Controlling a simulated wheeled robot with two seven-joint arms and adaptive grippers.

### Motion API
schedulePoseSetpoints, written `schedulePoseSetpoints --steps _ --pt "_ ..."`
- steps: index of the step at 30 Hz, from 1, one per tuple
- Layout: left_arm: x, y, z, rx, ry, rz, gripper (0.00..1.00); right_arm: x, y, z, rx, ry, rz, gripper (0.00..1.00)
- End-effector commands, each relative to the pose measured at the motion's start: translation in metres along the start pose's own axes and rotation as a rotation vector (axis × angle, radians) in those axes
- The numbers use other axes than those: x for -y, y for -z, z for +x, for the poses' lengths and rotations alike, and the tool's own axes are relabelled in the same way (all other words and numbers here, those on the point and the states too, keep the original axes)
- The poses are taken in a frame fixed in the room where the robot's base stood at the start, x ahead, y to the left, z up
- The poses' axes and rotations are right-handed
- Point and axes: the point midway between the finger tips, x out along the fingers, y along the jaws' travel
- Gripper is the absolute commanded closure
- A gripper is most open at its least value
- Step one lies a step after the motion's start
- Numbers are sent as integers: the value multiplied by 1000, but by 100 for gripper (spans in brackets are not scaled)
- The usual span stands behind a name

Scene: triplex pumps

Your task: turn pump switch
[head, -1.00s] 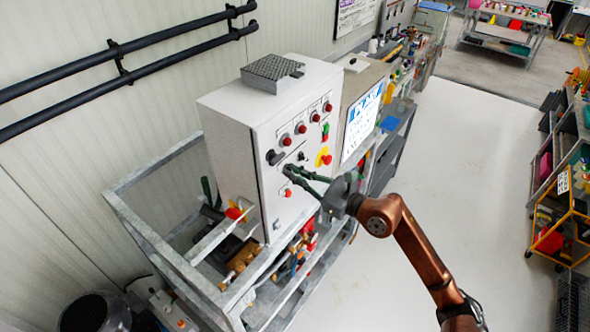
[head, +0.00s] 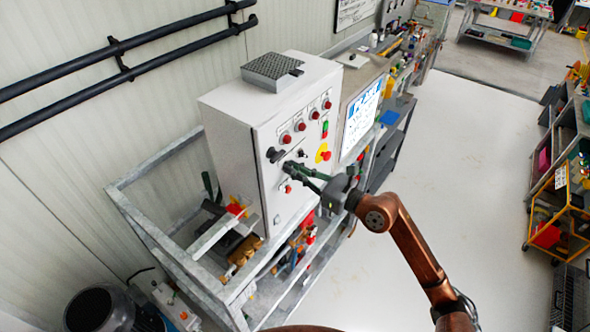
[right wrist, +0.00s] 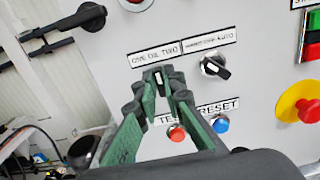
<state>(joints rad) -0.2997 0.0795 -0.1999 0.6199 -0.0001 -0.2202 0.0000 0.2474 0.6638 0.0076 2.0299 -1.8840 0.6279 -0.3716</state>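The pump switch, a small black rotary knob with a white mark (right wrist: 158,80), is on the grey control cabinet (head: 228,150) below the "ONE OR TWO" label. My right gripper (head: 289,167) is at the cabinet's front. In the right wrist view its green-padded fingers (right wrist: 159,82) converge with their tips close on both sides of the knob, apparently shut on it. The fingers hide much of the knob. A similar selector knob (right wrist: 214,67) is just to the right, under a "HAND OFF AUTO" label. My left gripper is not in view.
A large black handle (right wrist: 85,17) is at upper left. A red button (right wrist: 177,133) and a blue button (right wrist: 220,124) are below the knobs. A yellow-backed red emergency stop (right wrist: 302,107) is at right. A metal frame (head: 165,240) surrounds the cabinet; open floor (head: 460,180) is at right.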

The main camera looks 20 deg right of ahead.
Motion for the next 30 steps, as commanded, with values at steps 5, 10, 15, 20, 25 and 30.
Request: schedulePoseSetpoints --steps 5,10,15,20,25,30 --pt "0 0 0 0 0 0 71 0 0 0 0 0 -1 78" --pt "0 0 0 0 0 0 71 0 0 0 -1 0 -1 75" --pt "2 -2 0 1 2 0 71 0 0 -1 -1 0 -1 75" --pt "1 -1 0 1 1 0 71 1 1 -17 -3 2 -1 75" --pt "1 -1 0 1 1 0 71 1 2 -51 -6 2 -1 75" --pt "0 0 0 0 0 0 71 0 2 -86 -5 1 0 75"
